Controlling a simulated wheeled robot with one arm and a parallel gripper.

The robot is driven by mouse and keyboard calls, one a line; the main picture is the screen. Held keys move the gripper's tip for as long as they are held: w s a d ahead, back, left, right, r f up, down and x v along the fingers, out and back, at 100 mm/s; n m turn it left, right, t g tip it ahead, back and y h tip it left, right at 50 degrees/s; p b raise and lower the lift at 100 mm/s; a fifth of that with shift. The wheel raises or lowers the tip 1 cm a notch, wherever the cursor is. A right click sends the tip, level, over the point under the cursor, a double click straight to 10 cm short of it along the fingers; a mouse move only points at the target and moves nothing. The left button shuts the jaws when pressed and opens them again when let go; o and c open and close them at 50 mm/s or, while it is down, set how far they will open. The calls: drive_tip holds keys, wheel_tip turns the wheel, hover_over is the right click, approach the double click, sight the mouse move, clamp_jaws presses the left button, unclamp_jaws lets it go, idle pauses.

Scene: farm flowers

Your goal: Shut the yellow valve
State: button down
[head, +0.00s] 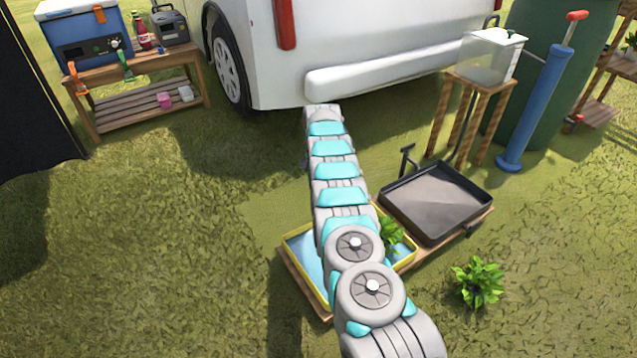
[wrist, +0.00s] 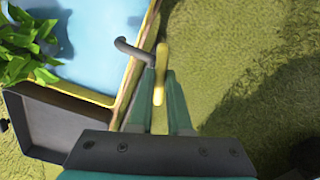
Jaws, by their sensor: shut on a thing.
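The yellow valve (wrist: 161,62) shows in the wrist view as a narrow yellow handle. It points up the picture beside a bent grey pipe (wrist: 131,49). My gripper (wrist: 160,88) has its two green fingers on either side of the handle and is shut on it. The valve's body is hidden, so I cannot tell how far it is turned. In the head view my arm covers the gripper, and I cannot make out the valve there.
A yellow-rimmed tray of blue water (head: 296,243) and a dark tray (head: 437,203) lie on a low wooden base. A leafy plant (head: 478,282) is to the right. A white vehicle (head: 375,83) stands behind. Open grass lies left.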

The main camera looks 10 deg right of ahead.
drive_tip(key=shift+m, duration=1.9)
drive_tip(key=c, duration=0.9)
unclamp_jaws()
drive_tip(key=shift+o, duration=0.2)
drive_tip(key=shift+r, duration=0.15)
wheel_tip(320, 180, up, 7)
drive_tip(key=shift+f, duration=0.2)
drive_tip(key=shift+r, duration=0.45)
